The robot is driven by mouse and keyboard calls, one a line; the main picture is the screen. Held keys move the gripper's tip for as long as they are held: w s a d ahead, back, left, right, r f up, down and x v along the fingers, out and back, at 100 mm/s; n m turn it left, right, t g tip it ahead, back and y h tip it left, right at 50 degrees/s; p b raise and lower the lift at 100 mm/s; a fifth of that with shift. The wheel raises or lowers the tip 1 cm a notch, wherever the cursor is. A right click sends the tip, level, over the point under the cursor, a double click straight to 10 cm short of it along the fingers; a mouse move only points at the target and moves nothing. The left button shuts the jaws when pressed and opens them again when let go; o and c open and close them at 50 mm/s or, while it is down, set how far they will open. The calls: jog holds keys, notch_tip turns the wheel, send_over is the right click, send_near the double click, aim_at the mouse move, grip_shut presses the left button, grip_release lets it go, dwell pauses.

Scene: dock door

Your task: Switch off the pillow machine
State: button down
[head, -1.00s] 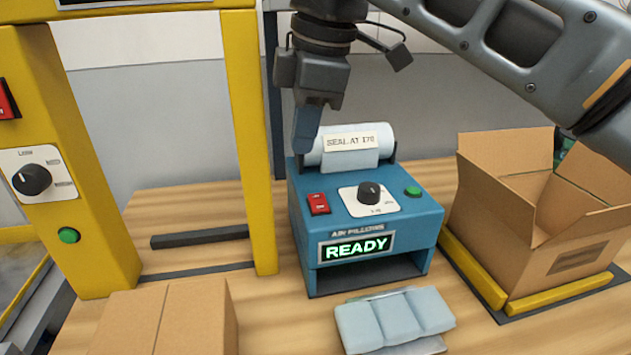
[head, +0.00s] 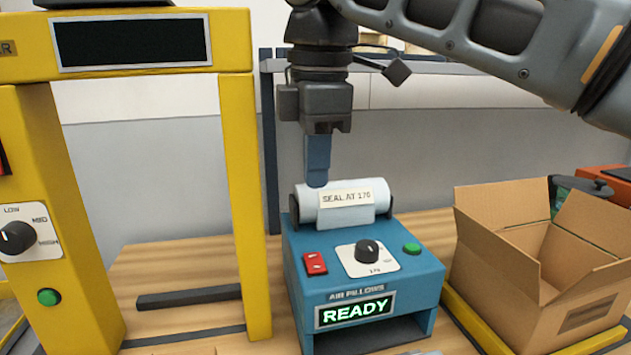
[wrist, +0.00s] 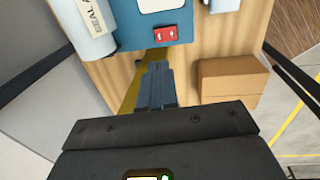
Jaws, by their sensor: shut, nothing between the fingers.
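The pillow machine (head: 365,282) is a blue box marked AIR PILLOWS on the wooden table. Its display (head: 354,312) is lit and reads READY. A red rocker switch (head: 315,263) sits on the left of its top, a black dial (head: 367,251) in the middle and a green button (head: 411,249) on the right. The red switch also shows in the wrist view (wrist: 166,34).
A yellow frame machine (head: 58,200) with its own dial (head: 17,237) and green button (head: 49,297) stands at left. An open cardboard box (head: 540,270) stands at right. A tag on the roll reads SEAL AT 170. A closed carton (wrist: 232,80) shows in the wrist view.

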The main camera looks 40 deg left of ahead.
aim_at(315, 263)
jog(key=f, duration=0.8)
jog(key=w+a+f, duration=0.1)
jog(key=f, duration=0.3)
jog(key=shift+p, duration=0.4)
jog(key=shift+a+p, duration=0.15)
jog(key=shift+p, duration=0.4)
jog(key=shift+f, duration=0.2)
jog(key=shift+s, duration=0.1)
jog(key=shift+s+d+p, duration=0.45)
jog(key=shift+d, duration=0.15)
jog(key=shift+r, duration=0.1)
jog(key=shift+r, duration=0.15)
